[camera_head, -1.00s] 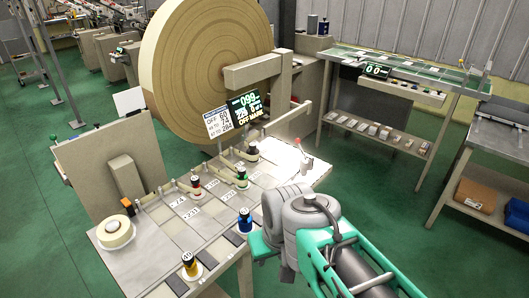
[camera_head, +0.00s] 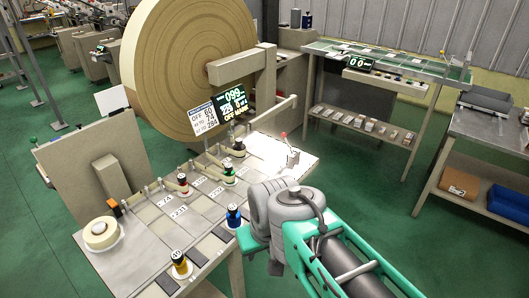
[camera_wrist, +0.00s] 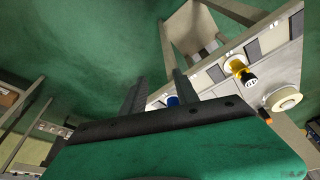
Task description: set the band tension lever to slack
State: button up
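The band tension lever cannot be picked out for certain. A small red-tipped upright part (camera_head: 284,137) stands at the far right of the table top (camera_head: 95,262), and an orange-tipped part (camera_head: 115,208) stands near its left end. My gripper (camera_wrist: 158,84) shows two dark fingers apart with nothing between them. In the head view the green gripper body (camera_head: 254,240) is over the table's right front edge, and its fingers are hidden. Blue (camera_head: 233,216), yellow (camera_head: 180,263), red (camera_head: 183,183) and green (camera_head: 228,172) black-topped pieces stand on the table.
A large tan roll (camera_head: 185,70) stands behind the table, with a display (camera_head: 234,101) reading OFF MARK in front. A tape roll (camera_head: 101,232) lies at the table's left. A shelved bench (camera_head: 400,75) and a grey table (camera_head: 490,130) stand right. Green floor between is clear.

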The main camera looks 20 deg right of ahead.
aim_at(283, 134)
jog(key=k, duration=0.65)
jog(key=z, duration=0.5)
jog(key=i, duration=0.45)
jog(key=z, duration=0.55)
jog(key=i, duration=1.15)
jog(key=u, duration=0.85)
